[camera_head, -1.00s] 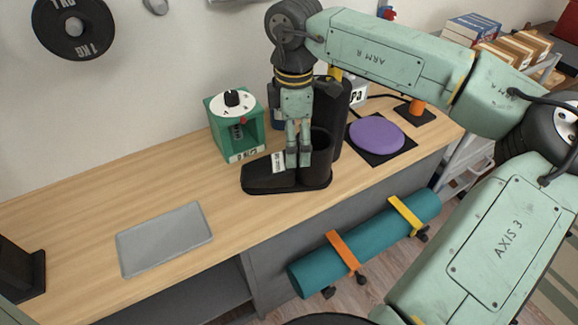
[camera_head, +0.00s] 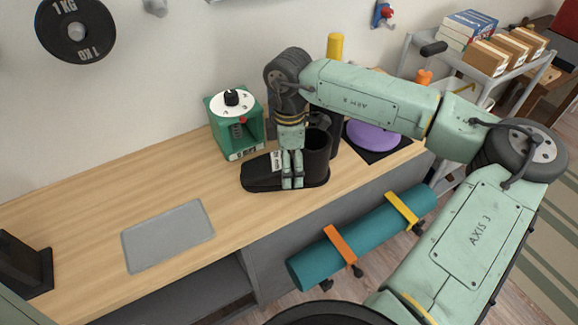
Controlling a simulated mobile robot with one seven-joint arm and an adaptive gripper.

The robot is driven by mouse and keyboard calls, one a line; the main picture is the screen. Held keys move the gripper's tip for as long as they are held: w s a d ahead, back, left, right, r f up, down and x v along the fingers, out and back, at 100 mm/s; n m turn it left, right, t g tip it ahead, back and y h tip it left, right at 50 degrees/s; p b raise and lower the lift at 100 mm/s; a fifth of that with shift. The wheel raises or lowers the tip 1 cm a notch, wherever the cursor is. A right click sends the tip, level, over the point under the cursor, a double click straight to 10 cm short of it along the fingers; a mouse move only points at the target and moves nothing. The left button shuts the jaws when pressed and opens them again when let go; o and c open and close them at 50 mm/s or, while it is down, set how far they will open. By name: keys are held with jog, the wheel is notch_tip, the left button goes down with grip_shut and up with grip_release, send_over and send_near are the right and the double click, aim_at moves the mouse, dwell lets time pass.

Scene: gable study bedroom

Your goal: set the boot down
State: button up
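A black boot (camera_head: 258,176) stands upright on the wooden desk, its toe to the left and its open shaft to the right. A white label lies by its instep, partly behind my gripper. My gripper (camera_head: 292,183) points down, with its fingers close together in front of the boot's middle, between toe and shaft. They overlap the boot in the picture, and I cannot tell whether they touch or grip it. Another dark upright shape, perhaps a second boot, shows behind the shaft, partly hidden.
A green device with a white dial (camera_head: 232,125) stands behind the boot. A purple disc (camera_head: 373,136) lies on a black mat to the right. A grey tray (camera_head: 168,236) lies to the left, with bare desk (camera_head: 90,195) around it. A teal roll (camera_head: 362,235) hangs on the desk front.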

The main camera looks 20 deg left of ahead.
jog(key=c, duration=1.7)
